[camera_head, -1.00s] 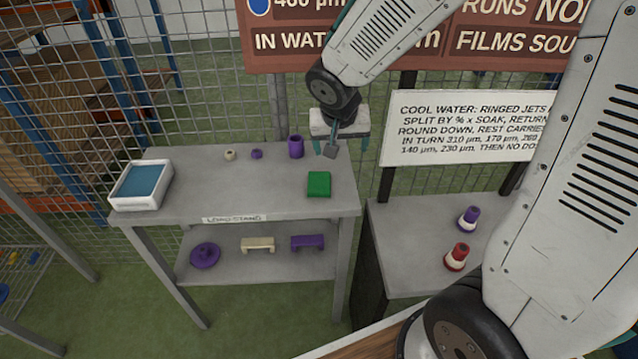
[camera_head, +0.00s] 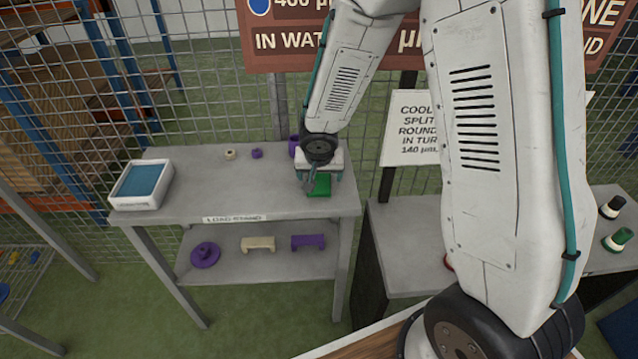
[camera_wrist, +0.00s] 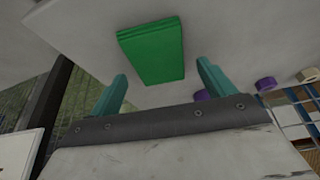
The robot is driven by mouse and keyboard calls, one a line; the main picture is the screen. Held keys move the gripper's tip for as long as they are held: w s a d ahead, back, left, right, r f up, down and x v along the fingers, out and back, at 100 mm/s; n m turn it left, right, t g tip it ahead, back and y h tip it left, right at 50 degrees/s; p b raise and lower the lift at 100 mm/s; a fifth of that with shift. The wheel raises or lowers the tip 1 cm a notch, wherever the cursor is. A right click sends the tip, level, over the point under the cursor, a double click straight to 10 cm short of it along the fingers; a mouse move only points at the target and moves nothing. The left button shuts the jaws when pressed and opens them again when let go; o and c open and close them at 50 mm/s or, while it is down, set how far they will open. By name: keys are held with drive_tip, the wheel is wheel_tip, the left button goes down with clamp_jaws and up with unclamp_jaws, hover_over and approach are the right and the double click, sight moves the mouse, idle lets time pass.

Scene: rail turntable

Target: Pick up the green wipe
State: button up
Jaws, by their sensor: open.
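The green wipe (camera_head: 319,187) is a flat folded green rectangle on the top of the grey load stand (camera_head: 200,200), near its right end. In the head view my gripper (camera_head: 319,178) hangs over it and hides part of it. In the wrist view the whole green wipe (camera_wrist: 152,50) lies ahead of my gripper (camera_wrist: 158,85), in the gap between the two teal fingers. The fingers are apart with nothing between their tips, and the wipe looks clear of them.
A purple cylinder (camera_head: 293,146), a small purple ring (camera_head: 257,153) and a cream ring (camera_head: 230,155) stand at the back of the stand top. A white tray with blue inside (camera_head: 115,196) is at its left end. A wire mesh fence (camera_head: 215,100) rises behind.

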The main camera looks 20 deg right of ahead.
drive_tip(key=shift+w+d+f, duration=0.1)
drive_tip(key=shift+w+f, duration=0.05)
drive_tip(key=shift+f, duration=0.2)
drive_tip(key=shift+f, duration=0.1)
drive_tip(key=c, duration=1.1)
